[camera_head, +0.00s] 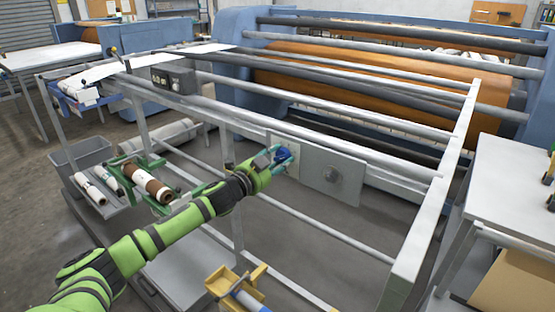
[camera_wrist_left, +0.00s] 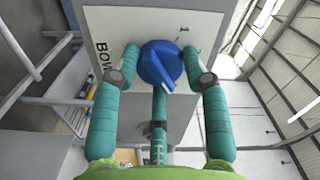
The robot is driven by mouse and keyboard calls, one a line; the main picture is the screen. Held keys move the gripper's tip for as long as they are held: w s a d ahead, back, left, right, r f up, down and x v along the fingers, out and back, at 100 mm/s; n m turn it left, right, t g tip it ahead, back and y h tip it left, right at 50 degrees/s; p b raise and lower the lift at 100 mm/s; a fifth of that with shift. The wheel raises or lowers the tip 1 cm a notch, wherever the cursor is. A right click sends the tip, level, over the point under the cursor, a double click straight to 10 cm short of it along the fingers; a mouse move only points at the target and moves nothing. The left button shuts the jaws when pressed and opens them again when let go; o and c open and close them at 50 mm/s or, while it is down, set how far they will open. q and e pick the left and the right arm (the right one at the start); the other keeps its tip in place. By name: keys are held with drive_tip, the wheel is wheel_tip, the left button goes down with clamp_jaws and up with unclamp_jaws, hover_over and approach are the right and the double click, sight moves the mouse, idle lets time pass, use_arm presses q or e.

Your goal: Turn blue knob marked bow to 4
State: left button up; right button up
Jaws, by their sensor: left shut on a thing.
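The blue knob (camera_head: 283,155) sits on a light panel plate (camera_head: 291,168) on the front rail of the press frame. In the left wrist view the blue knob (camera_wrist_left: 160,64) has a raised pointer ridge, and the word "BOW" is printed on the plate (camera_wrist_left: 105,20) beside it. My left gripper (camera_head: 272,158) is at the knob. In the wrist view its teal fingers (camera_wrist_left: 165,75) stand on either side of the knob and are shut on it. The scale numbers cannot be read. My right gripper is not in view.
Green racks with rolls (camera_head: 150,185) stand below left. A yellow holder (camera_head: 235,282) is at the lower front.

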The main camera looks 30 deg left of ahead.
use_arm(q)
drive_tip(key=shift+r, duration=0.15)
idle(0.3)
drive_tip(key=o, duration=1.2)
drive_tip(key=shift+d, duration=0.1)
drive_tip(key=shift+s+f, duration=0.2)
drive_tip(key=shift+s, duration=0.3)
drive_tip(key=shift+s+a+r, duration=0.1)
drive_tip(key=shift+s+a, duration=0.05)
drive_tip(key=shift+s, duration=1.65)
drive_tip(key=shift+s+a, duration=0.2)
drive_tip(key=shift+s, duration=1.65)
drive_tip(key=shift+s+a+r, duration=0.1)
drive_tip(key=shift+s+a, duration=0.05)
drive_tip(key=shift+s, duration=1.65)
drive_tip(key=shift+f, duration=0.15)
